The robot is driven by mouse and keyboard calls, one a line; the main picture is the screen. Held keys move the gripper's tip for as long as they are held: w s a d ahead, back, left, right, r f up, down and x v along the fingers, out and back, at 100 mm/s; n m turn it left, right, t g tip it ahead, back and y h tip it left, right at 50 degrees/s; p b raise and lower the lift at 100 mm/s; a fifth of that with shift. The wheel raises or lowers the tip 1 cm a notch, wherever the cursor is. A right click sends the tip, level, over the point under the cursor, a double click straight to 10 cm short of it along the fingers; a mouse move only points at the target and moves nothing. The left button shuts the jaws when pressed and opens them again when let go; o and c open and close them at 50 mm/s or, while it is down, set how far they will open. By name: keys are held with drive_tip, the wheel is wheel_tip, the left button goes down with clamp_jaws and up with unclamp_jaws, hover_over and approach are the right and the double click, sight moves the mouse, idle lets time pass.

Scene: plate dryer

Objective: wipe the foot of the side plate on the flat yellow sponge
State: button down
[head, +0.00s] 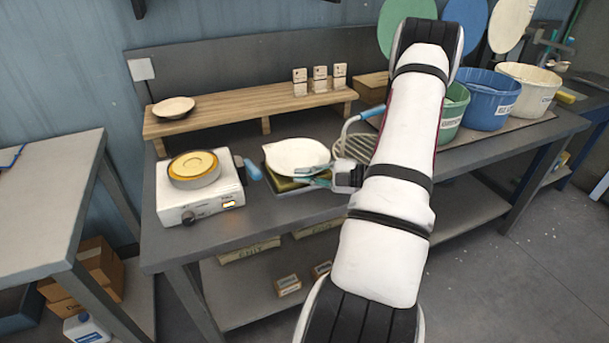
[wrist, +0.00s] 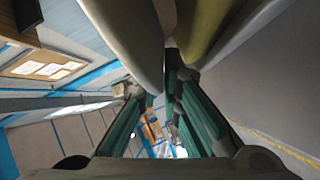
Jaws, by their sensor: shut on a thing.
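The side plate (head: 298,153) is white and shallow. In the head view it lies nearly level above the flat yellow sponge (head: 284,184), covering most of it. My gripper (head: 314,176) is shut on the plate's near right rim. In the wrist view the plate (wrist: 128,35) fills the upper middle, its rim at my gripper's teal fingers (wrist: 164,88), and the sponge (wrist: 205,28) shows beside it. The plate's foot is hidden in the head view, and I cannot tell whether it touches the sponge.
A hotplate (head: 203,203) holding a yellow-topped round pan (head: 194,168) stands left of the sponge. A wooden shelf (head: 240,112) behind carries a small dish (head: 173,107). A round wire rack (head: 352,148) is right of the plate, and a green bucket (head: 454,112) and a blue bucket (head: 489,100) stand farther right.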

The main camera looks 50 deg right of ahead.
drive_tip(key=shift+r+p, duration=1.95)
drive_tip(key=shift+r, duration=0.95)
